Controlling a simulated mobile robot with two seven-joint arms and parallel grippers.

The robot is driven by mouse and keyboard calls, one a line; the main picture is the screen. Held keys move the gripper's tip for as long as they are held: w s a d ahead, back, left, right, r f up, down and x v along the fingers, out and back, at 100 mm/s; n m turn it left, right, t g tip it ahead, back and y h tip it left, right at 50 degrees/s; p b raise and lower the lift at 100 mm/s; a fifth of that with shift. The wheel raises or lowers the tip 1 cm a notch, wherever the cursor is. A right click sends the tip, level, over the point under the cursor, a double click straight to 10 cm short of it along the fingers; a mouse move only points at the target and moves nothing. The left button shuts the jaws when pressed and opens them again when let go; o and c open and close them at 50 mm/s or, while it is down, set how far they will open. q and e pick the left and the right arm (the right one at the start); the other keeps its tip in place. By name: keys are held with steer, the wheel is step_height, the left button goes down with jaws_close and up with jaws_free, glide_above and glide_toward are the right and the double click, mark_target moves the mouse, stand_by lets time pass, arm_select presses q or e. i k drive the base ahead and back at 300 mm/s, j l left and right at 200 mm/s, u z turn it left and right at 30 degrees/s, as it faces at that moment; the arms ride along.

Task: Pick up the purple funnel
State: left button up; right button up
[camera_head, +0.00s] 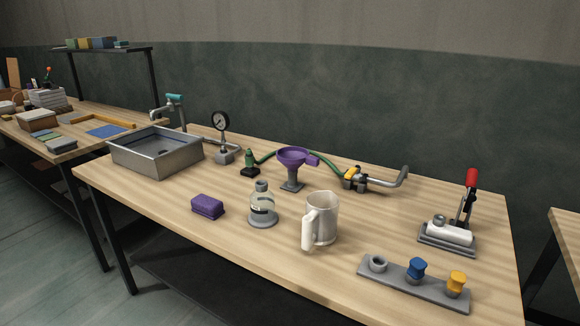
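The purple funnel (293,157) sits upright near the back middle of the wooden table, in the head view. It rests on top of a grey stand (291,181), and a purple tab sticks out at its right side. Its spout is hidden by the stand. Neither of my grippers shows in the view.
In front of the funnel stand a glass bottle (262,206), a clear jug (321,218) and a purple block (207,206). A green hose (327,162) runs behind it to a valve (356,178). A sink (155,154) lies left, a toggle clamp (450,232) right.

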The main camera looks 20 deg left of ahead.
mark_target(298, 165)
steer(key=j+z, duration=0.15)
steer(key=z, duration=0.2)
steer(key=j+z, duration=0.2)
steer(key=z, duration=0.15)
steer(key=j+z, duration=0.15)
steer(key=z, duration=0.25)
steer(key=k+j+z, duration=0.2)
steer(key=j, duration=0.25)
steer(key=j+z, duration=0.15)
steer(key=j, duration=0.35)
